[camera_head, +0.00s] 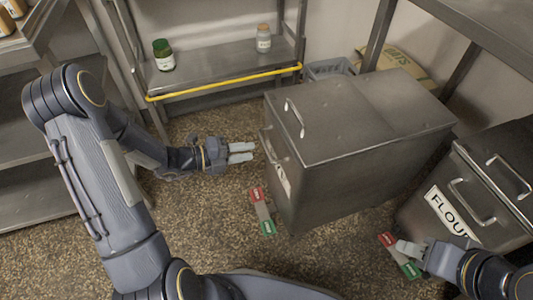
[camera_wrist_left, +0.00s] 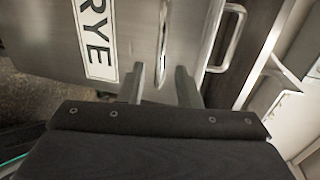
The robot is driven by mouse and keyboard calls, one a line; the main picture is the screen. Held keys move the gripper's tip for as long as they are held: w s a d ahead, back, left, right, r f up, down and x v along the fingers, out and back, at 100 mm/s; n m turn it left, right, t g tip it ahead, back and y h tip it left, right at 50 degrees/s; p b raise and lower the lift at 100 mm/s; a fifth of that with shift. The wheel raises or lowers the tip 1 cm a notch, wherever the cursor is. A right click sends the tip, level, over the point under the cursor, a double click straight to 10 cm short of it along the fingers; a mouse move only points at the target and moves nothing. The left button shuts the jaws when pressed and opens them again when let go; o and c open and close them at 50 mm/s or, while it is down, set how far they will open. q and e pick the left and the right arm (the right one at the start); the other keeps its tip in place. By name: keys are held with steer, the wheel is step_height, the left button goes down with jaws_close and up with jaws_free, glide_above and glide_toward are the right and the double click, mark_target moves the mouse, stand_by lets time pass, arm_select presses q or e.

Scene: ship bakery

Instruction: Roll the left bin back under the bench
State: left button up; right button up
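In the left wrist view, the front handle appears between the fingertips (camera_wrist_left: 160,85); contact is not clear. My right gripper (camera_head: 402,247) is low, in front of the FLOUR bin; its finger gap is unclear.
The FLOUR bin (camera_head: 475,205) stands close on the right. Red-and-green pedals (camera_head: 262,212) lie at the RYE bin's foot, with another set (camera_head: 400,255) by the FLOUR bin. A steel shelf (camera_head: 215,70) with jars and a yellow rail (camera_head: 225,83) stands behind. A grey crate (camera_head: 328,69) sits behind the bin.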

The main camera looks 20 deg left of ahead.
mark_target(267, 147)
arm_select(q)
steer(key=b+x, duration=0.2)
steer(key=x, duration=0.5)
jaws_close()
